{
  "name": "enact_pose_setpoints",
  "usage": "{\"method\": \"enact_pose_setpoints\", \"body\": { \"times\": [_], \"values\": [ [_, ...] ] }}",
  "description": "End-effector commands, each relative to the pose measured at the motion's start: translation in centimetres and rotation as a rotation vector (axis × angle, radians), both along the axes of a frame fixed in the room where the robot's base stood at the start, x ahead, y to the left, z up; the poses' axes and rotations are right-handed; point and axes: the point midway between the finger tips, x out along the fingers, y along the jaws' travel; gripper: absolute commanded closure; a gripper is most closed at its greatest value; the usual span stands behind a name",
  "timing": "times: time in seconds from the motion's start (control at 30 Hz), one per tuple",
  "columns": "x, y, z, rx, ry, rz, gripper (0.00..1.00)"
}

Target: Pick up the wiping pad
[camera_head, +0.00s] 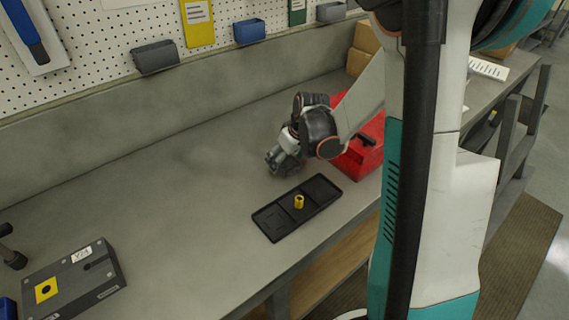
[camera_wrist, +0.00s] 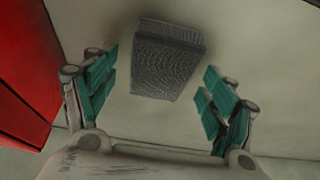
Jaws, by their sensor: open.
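The wiping pad (camera_wrist: 168,60) is a grey textured block lying on the bench top in the wrist view. My gripper (camera_wrist: 155,90) is open, with teal finger pads to the left and right of the pad. The pad is between and slightly beyond the fingertips, and nothing is held. In the head view my gripper (camera_head: 275,168) is low over the bench, left of the red box, and the pad cannot be made out there.
A red box (camera_head: 362,155) stands close beside my gripper; its side also shows in the wrist view (camera_wrist: 25,75). A black tray (camera_head: 272,222) with a yellow cylinder (camera_head: 299,202) lies in front. A grey plate block (camera_head: 95,283) is at front left. The bench's left middle is clear.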

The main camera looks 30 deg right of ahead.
Motion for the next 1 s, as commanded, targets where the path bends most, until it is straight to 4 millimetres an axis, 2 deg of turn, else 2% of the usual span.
{"method": "enact_pose_setpoints", "body": {
  "times": [0.93, 0.97, 1.0],
  "values": [
    [-0.01, 0.01, -0.42, 0.000, 0.000, 0.000, 0.22],
    [-0.01, 0.01, -0.42, 0.000, 0.000, 0.000, 0.25],
    [-0.01, 0.01, -0.42, 0.000, 0.000, 0.000, 0.34]
  ]
}}
